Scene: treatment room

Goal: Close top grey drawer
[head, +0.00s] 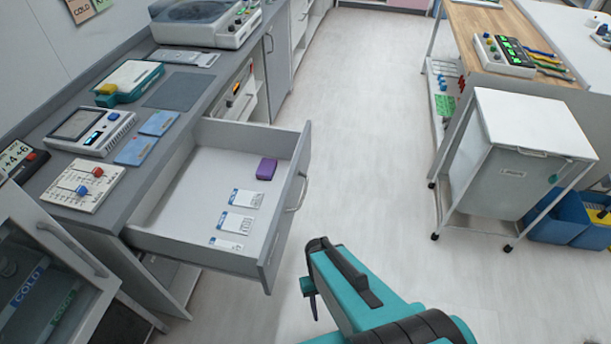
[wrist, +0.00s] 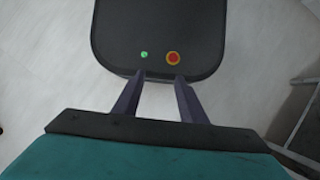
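The top grey drawer (head: 205,250) is pulled far out from under the counter on the left of the head view. Its front panel (head: 286,208) faces right and carries a curved metal handle (head: 299,192). Inside lie a purple block (head: 266,169) and several white labelled packets (head: 247,198). My gripper (head: 312,300) is to the right of and below the drawer front, over the floor, apart from the handle. In the wrist view its two dark fingers (wrist: 162,76) are spread with nothing between them. The drawer cannot be made out for sure there.
The grey counter (head: 180,92) above the drawer holds several devices. A glass-doored cabinet (head: 45,265) stands at the lower left. A white bin in a wheeled frame (head: 525,170) stands at the right. The floor (head: 365,140) between is clear.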

